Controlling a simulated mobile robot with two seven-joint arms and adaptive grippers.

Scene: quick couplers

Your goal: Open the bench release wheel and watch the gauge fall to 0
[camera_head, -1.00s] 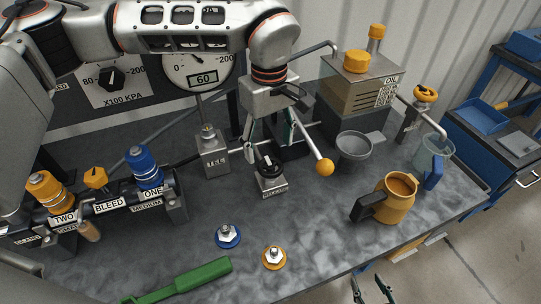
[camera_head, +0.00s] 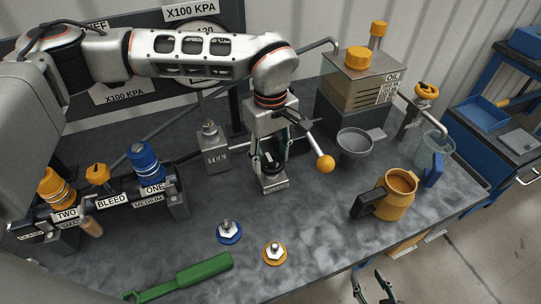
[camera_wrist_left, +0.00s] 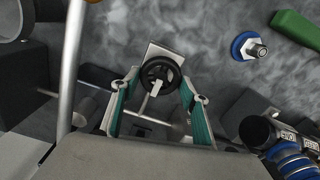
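The black release wheel (camera_wrist_left: 160,74) sits on a small grey labelled block (camera_head: 275,184) in the middle of the bench. My left gripper (camera_head: 268,160) is lowered over it from above. In the left wrist view its fingers (camera_wrist_left: 160,84) are apart, one on each side of the wheel; I cannot tell whether they touch it. The round gauge (camera_head: 204,26) is behind my left arm. My right gripper (camera_head: 373,290) is at the bottom edge, fingers apart, empty.
An orange-balled lever (camera_head: 325,164) stands close right of my left gripper. A grey block (camera_head: 213,150) is at its left. A funnel (camera_head: 354,145), orange jug (camera_head: 398,197) and oil tank (camera_head: 362,80) are right. Couplers (camera_head: 146,162) are left; a green tool (camera_head: 190,279) lies in front.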

